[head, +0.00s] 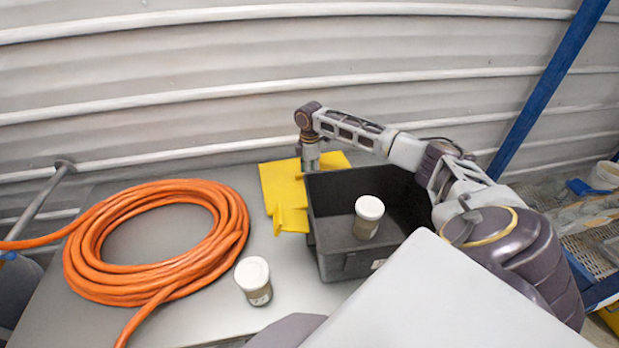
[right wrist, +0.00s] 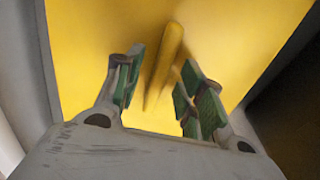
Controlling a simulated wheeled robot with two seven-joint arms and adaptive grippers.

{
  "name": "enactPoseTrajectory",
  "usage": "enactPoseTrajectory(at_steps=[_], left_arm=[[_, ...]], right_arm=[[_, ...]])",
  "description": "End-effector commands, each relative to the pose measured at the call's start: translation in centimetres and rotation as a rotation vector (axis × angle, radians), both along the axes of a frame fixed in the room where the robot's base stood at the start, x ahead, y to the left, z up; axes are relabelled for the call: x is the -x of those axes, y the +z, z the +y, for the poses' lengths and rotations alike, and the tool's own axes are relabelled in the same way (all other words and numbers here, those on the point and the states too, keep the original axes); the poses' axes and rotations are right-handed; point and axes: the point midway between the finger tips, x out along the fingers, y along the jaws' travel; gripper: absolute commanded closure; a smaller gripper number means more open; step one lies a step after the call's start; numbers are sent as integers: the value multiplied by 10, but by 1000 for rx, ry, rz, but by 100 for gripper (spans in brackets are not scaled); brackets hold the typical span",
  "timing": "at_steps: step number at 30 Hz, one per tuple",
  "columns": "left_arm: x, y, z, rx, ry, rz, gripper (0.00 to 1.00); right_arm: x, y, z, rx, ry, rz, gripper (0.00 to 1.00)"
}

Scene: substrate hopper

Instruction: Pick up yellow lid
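The yellow lid (head: 280,187) lies on the grey table, behind and to the left of the black bin, partly hidden by the bin and my right arm. In the right wrist view the lid (right wrist: 95,30) fills most of the picture, with a raised yellow ridge (right wrist: 163,68) standing up from it. My right gripper (head: 311,164) is over the lid, beside the bin's far left corner. In the wrist view its green-padded fingers (right wrist: 160,76) are spread, one on each side of the ridge, with gaps visible. My left gripper does not show.
The black bin (head: 335,262) holds a white-lidded jar (head: 368,216). Another white-lidded jar (head: 253,279) stands on the table (head: 215,318) in front. A coiled orange hose (head: 100,278) covers the left side. A ribbed wall (head: 200,110) rises close behind the table.

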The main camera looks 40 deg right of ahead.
Motion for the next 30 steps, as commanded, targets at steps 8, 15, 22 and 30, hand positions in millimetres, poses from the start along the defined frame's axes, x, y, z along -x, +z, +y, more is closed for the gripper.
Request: enactPoseTrajectory(at_steps=[8,15,22,30], left_arm=[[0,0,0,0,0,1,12],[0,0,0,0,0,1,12],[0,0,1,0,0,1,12],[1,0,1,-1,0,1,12]], right_arm=[[0,0,0,0,0,0,61],[0,0,0,0,0,0,81],[0,0,0,0,0,0,100],[0,1,0,0,0,-1,100]])
